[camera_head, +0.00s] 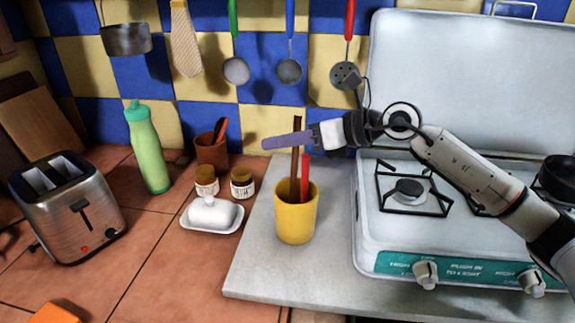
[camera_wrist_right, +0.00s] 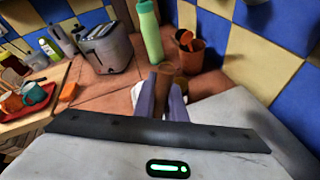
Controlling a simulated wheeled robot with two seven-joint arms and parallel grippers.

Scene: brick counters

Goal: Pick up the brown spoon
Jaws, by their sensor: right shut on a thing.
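The brown spoon (camera_head: 295,176) stands upright in a yellow cup (camera_head: 295,218) on the light grey counter. Only its brown handle shows; its lower end is hidden in the cup. My right gripper (camera_head: 288,141) reaches in from the right above the cup, its purple-grey fingers pointing left. It is shut on the upper part of the handle. In the right wrist view the brown handle (camera_wrist_right: 163,85) shows between the fingers. A red-handled utensil (camera_head: 305,175) stands beside the spoon in the cup. My left gripper is not in view.
A white gas stove (camera_head: 460,240) stands to the right under my arm. To the left are a white butter dish (camera_head: 212,214), small jars (camera_head: 242,184), a terracotta pot (camera_head: 212,155), a green bottle (camera_head: 147,150) and a toaster (camera_head: 70,205). Utensils hang on the tiled wall behind.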

